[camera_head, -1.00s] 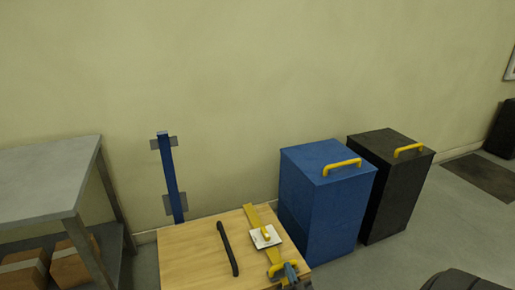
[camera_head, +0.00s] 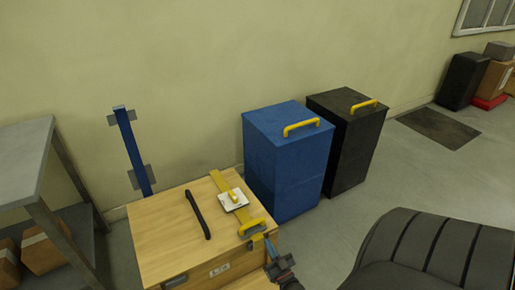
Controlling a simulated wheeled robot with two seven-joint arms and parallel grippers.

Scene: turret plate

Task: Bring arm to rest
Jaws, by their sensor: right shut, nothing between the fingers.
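My right gripper (camera_head: 277,262) shows at the bottom of the head view, at the front right corner of the wooden box (camera_head: 165,240). Its fingers look shut, with nothing seen between them. It is close to the yellow handle (camera_head: 252,228) at the end of the yellow strip on the box; I cannot tell whether they touch. A white plate (camera_head: 233,201) with a small yellow knob lies on the yellow strip (camera_head: 220,182). A black bar (camera_head: 199,215) lies on the box top to its left. My left gripper is not in view.
A blue bin (camera_head: 288,160) and a black bin (camera_head: 348,145) with yellow handles stand behind right. A dark seat-like shape (camera_head: 430,250) fills the lower right. A grey table (camera_head: 22,160) stands left, and a blue post (camera_head: 133,150) is at the wall. Floor between bins and seat is clear.

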